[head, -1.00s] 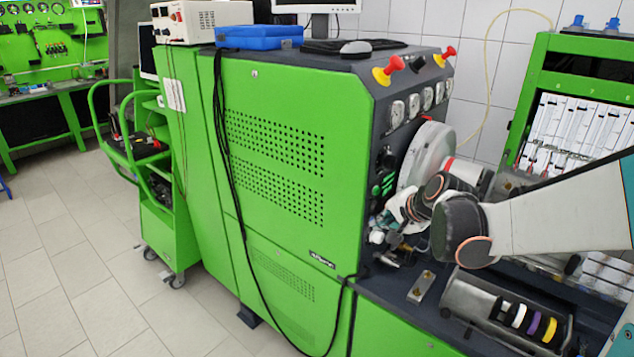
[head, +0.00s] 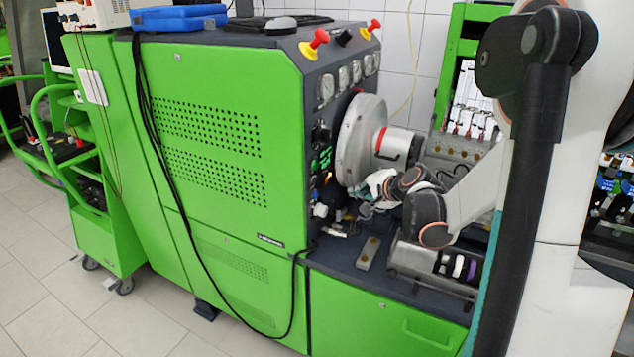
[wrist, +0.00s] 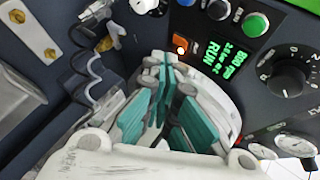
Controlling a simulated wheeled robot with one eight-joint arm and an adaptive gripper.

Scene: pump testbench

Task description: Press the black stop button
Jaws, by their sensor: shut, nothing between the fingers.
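The control panel shows in the wrist view with a row of round buttons along the top. A black button (wrist: 218,9) sits between a blue button (wrist: 186,2) and a green button (wrist: 257,23). My gripper (wrist: 172,78), with teal fingers, is shut and empty below this row, apart from the black button in the picture. Its fingertips are near an orange-lit switch (wrist: 180,43). A green display (wrist: 222,62) reads "RUN". In the head view my gripper (head: 372,190) is beside the panel face, under the large round metal housing (head: 361,140); the small buttons are hard to make out there.
A coiled cable and brass fittings (wrist: 105,44) are at left. In the head view, red knobs on yellow bases (head: 315,42) top the green cabinet (head: 215,130).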

